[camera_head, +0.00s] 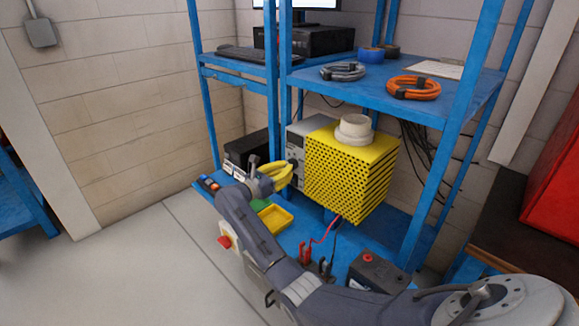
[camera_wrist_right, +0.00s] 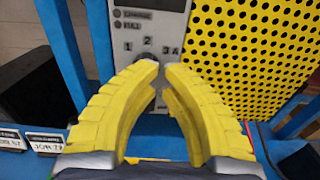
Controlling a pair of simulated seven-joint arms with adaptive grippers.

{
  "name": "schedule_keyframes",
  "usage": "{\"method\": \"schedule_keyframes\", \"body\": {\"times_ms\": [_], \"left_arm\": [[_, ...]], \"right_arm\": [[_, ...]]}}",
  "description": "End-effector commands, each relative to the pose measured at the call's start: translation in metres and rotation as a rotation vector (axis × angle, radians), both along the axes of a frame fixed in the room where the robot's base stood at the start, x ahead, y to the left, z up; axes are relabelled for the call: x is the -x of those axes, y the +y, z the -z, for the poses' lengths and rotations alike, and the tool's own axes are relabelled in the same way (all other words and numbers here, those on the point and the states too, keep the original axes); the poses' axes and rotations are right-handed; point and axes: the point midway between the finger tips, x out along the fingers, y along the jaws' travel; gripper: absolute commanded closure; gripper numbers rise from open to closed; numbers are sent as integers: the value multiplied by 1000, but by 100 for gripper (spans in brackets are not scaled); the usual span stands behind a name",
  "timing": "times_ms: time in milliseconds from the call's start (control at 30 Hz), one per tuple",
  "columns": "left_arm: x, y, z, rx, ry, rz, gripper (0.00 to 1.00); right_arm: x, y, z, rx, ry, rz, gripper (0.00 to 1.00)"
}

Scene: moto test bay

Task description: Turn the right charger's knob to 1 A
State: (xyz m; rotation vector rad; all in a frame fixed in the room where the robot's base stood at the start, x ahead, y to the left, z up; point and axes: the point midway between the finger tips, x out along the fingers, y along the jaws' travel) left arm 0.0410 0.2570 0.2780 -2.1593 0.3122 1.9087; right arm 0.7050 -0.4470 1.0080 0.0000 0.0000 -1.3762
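A charger with a grey front panel (camera_head: 296,153) and a yellow perforated side (camera_head: 350,170) stands on the lower blue shelf. In the right wrist view its panel (camera_wrist_right: 150,20) shows lamps marked CHARGE and FULL and the numbers 1 to 4. The dark knob (camera_wrist_right: 146,58) below the numbers is mostly hidden by my fingertips, so its setting cannot be read. My right gripper (camera_head: 282,176) has yellow fingers at the panel. In the right wrist view its fingertips (camera_wrist_right: 162,68) are close together with a narrow gap; contact with the knob is unclear. My left gripper is out of view.
A black box (camera_head: 247,149) stands left of the charger. A yellow tray (camera_head: 275,218), red clamp (camera_head: 305,255) and dark battery (camera_head: 378,271) are on the lower shelf. A blue post (camera_head: 271,80) rises near the charger. A white roll (camera_head: 354,130) sits on top.

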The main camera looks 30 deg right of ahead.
Motion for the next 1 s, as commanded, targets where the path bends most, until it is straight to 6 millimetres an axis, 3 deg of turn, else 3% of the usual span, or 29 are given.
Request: {"method": "schedule_keyframes", "body": {"times_ms": [1000], "left_arm": [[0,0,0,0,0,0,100]], "right_arm": [[-3,-16,0,0,0,0,100]]}}
